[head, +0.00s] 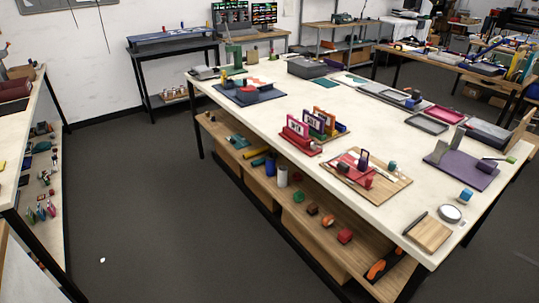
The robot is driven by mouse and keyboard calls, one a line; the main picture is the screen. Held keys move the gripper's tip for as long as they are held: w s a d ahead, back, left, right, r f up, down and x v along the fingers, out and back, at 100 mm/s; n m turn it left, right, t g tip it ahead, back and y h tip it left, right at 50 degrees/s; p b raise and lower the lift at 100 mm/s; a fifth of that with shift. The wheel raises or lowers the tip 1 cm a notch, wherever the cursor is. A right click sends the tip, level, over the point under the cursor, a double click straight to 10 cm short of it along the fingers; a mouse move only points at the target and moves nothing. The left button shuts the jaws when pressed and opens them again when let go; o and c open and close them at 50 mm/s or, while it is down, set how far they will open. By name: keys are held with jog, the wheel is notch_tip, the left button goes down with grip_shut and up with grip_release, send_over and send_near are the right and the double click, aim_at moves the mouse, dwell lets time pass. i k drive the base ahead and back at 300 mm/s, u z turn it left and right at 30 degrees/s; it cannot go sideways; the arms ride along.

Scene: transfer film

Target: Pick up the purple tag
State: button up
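Several upright framed tags stand in a red holder on the long white table (240,108). The front one is a magenta tag (297,131) with a white panel and dark marks. Just behind it is a purple-blue tag (315,126), partly hidden by the front one. A small dark purple upright frame (363,159) stands on a wooden board to the right. I cannot tell for certain which of these is the purple tag. My gripper is not in view.
A purple mat (466,171) with grey blocks lies at the table's right. A lower shelf holds cylinders and small blocks. Another table (20,110) with a loaded shelf stands at the left. The grey floor (150,200) between the tables is clear except for a small white scrap (102,261).

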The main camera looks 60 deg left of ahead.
aim_at(363, 163)
jog(key=u, duration=0.2)
jog(key=k, duration=0.15)
jog(key=u, duration=3.05)
jog(key=k, duration=0.9)
jog(key=z, duration=1.25)
jog(key=i, duration=1.05)
jog(key=u, duration=0.1)
